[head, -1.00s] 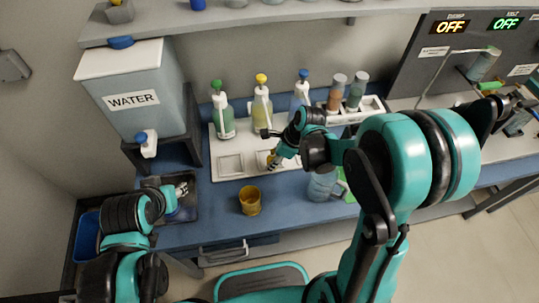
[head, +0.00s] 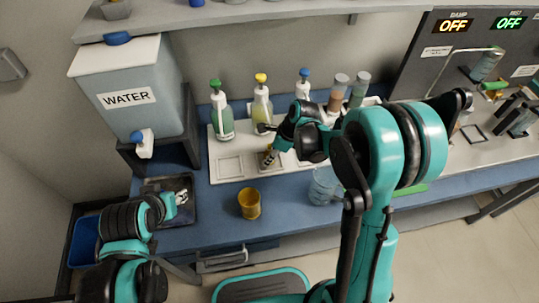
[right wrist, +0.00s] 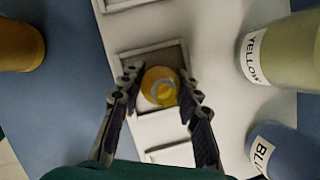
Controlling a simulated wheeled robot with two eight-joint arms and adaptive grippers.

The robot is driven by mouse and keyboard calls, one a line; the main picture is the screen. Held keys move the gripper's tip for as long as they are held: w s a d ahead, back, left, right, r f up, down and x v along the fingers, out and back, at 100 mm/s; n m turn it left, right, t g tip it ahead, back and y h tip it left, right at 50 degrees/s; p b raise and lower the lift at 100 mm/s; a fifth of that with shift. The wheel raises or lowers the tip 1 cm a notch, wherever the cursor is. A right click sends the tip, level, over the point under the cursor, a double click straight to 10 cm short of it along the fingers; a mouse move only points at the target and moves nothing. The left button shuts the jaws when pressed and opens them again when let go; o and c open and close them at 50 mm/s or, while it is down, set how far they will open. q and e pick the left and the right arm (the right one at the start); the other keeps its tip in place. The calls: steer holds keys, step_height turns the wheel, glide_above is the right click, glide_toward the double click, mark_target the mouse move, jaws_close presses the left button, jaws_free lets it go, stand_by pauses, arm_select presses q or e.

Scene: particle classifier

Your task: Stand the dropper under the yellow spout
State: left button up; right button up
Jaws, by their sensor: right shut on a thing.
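The dropper (right wrist: 160,87), a small round yellow-orange piece seen from above, is between the fingers of my right gripper (right wrist: 157,92), which is shut on it. It is over or in a square recess (right wrist: 133,60) of the white tray; whether it touches the bottom I cannot tell. In the head view my right gripper (head: 269,157) is in front of the yellow-capped bottle (head: 261,104), whose spout points toward it. That bottle, labelled YELLOW, also shows in the right wrist view (right wrist: 285,50). My left gripper (head: 182,197) is over a dark basin; its opening is unclear.
Green-capped (head: 221,115) and blue-capped (head: 303,86) bottles flank the yellow-capped one on the white tray (head: 222,147). A yellow cup (head: 249,204) and a clear beaker (head: 322,187) stand on the blue bench in front. A water tank (head: 130,85) is at left.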

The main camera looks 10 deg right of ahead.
steer(key=o, duration=0.9)
steer(key=shift+r, duration=0.1)
steer(key=shift+d+r+p, duration=0.15)
steer(key=shift+r+p, duration=0.2)
steer(key=shift+p, duration=0.05)
steer(key=s+d+r+n+t+h+p, duration=0.1)
steer(key=s+d+r+n+p, duration=0.15)
steer(key=r, duration=0.45)
steer(key=s+d+r+n+p, duration=0.1)
steer(key=s+d+r+n, duration=0.15)
steer(key=r, duration=0.45)
steer(key=s+d+r+n+t+h, duration=0.1)
steer(key=s+r+n+t+h, duration=0.2)
steer(key=s+n, duration=0.9)
steer(key=shift+s+d+r+n+t, duration=0.35)
steer(key=shift+n+t, duration=0.25)
steer(key=shift+n, duration=2.5)
